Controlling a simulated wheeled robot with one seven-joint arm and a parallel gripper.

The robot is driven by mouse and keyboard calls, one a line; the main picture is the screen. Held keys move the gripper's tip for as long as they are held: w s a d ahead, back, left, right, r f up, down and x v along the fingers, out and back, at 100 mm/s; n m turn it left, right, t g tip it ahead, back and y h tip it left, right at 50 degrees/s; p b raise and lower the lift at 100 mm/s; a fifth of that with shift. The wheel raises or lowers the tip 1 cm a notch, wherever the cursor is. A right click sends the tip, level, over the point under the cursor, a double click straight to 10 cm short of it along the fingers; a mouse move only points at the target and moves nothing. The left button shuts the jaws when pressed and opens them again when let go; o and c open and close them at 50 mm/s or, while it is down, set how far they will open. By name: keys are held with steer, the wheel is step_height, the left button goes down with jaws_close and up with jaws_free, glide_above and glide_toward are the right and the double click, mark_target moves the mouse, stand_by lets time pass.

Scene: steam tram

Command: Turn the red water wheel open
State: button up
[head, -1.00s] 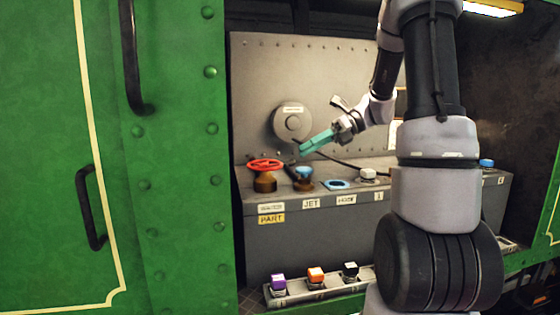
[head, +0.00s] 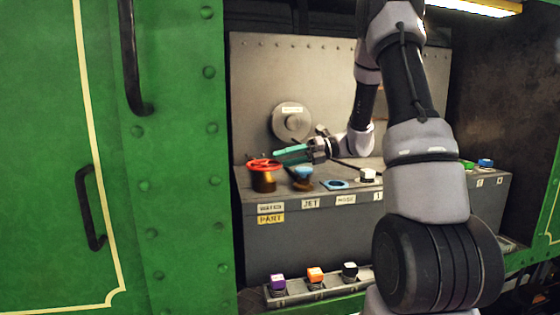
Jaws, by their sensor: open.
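The red water wheel (head: 262,164) sits on top of a brown valve body (head: 263,182) at the left end of the grey console, above labels that seem to read WATER and PART. My gripper (head: 281,157), with teal fingers, points left with its tips close to the right rim of the red wheel. I cannot tell whether the tips touch it. The gripper is open, though the fingers overlap in this side view. The gripper hangs just above a blue knob on a brown body (head: 302,181) beside the wheel, over the JET label.
The grey console (head: 310,226) also carries a blue ring (head: 336,184) and a white knob (head: 367,175). A round grey disc (head: 291,122) is on the back panel. A tray below holds purple, orange and black capped items. A green riveted wall (head: 180,200) bounds the left.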

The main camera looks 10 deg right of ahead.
mark_target(267, 161)
steer(key=shift+w+a+f, duration=0.1)
steer(key=shift+a+f, duration=0.05)
steer(key=shift+a, duration=0.5)
jaws_close()
steer(key=shift+w+a+f+n+g, duration=0.1)
steer(key=shift+w+a+n+g, duration=0.15)
steer(key=shift+n+g, duration=0.45)
steer(key=shift+w+a+n+g, duration=0.1)
steer(key=shift+w+n+g, duration=0.3)
steer(key=shift+g, duration=0.5)
steer(key=shift+w+a+n+g+h, duration=0.15)
steer(key=shift+a+n+g+h, duration=0.1)
steer(key=shift+n+g, duration=0.5)
steer(key=shift+w+a+n+g+h, duration=0.2)
steer(key=shift+n+g, duration=0.4)
steer(key=shift+g, duration=0.3)
steer(key=shift+w+a+n+g+h, duration=0.15)
steer(key=shift+a+n+g, duration=0.1)
steer(key=shift+n+g, duration=0.5)
